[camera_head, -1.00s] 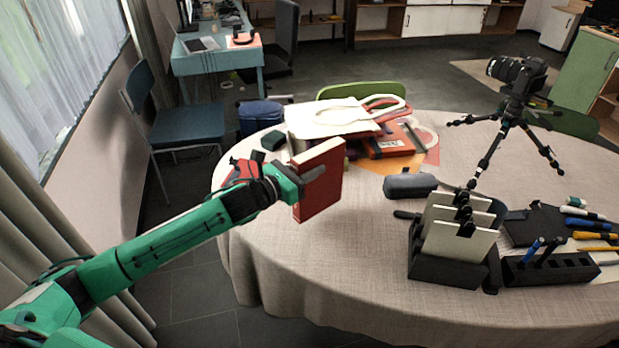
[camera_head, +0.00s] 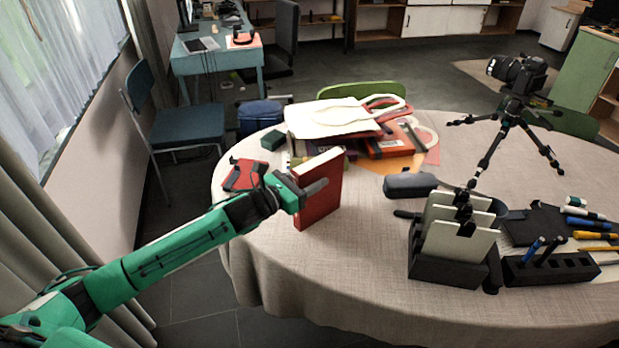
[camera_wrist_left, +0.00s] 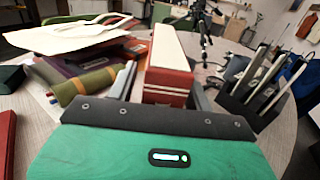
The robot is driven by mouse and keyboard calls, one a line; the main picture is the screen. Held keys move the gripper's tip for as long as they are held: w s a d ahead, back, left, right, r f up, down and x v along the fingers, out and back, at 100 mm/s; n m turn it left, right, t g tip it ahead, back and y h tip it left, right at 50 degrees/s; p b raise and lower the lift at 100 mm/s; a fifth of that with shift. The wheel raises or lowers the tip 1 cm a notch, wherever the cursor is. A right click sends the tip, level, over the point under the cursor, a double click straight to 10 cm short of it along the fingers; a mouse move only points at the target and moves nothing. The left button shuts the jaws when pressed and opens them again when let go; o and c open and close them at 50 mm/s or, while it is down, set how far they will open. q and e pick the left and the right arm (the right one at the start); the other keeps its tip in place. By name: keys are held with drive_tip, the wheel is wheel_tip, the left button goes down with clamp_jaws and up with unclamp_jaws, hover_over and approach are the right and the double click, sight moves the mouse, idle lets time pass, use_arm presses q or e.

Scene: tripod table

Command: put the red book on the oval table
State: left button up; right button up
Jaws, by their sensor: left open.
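The red book (camera_head: 321,197) stands upright on the left part of the oval table (camera_head: 330,265), cover facing front right and pale page edges on top. It also shows in the left wrist view (camera_wrist_left: 169,72), between the two fingers. My left gripper (camera_head: 305,189) is open around the book, with one finger in front of its cover. In the left wrist view the left gripper's (camera_wrist_left: 162,92) fingers lie on both sides of the book, with a small gap visible at the left. The book's lower edge appears to rest on the cloth. My right gripper is not in view.
Behind the book lies a pile with a white tote bag (camera_head: 340,117) and an orange-red book (camera_head: 388,149). A red item (camera_head: 245,174) lies left. A grey case (camera_head: 410,185), a black holder (camera_head: 448,268) and a camera tripod (camera_head: 513,125) stand right. The front cloth is clear.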

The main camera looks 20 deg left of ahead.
use_arm(q)
drive_tip(key=shift+r, duration=0.1)
drive_tip(key=shift+s+a, duration=0.1)
drive_tip(key=shift+s, duration=0.05)
drive_tip(key=shift+s+a, duration=0.4)
drive_tip(key=shift+s, duration=0.15)
drive_tip(key=shift+b+v, duration=0.55)
drive_tip(key=shift+v, duration=2.35)
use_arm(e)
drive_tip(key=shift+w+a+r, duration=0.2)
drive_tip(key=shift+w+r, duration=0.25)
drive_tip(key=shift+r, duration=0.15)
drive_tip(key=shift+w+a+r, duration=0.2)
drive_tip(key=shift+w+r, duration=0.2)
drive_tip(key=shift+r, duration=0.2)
use_arm(q)
drive_tip(key=shift+d, duration=0.1)
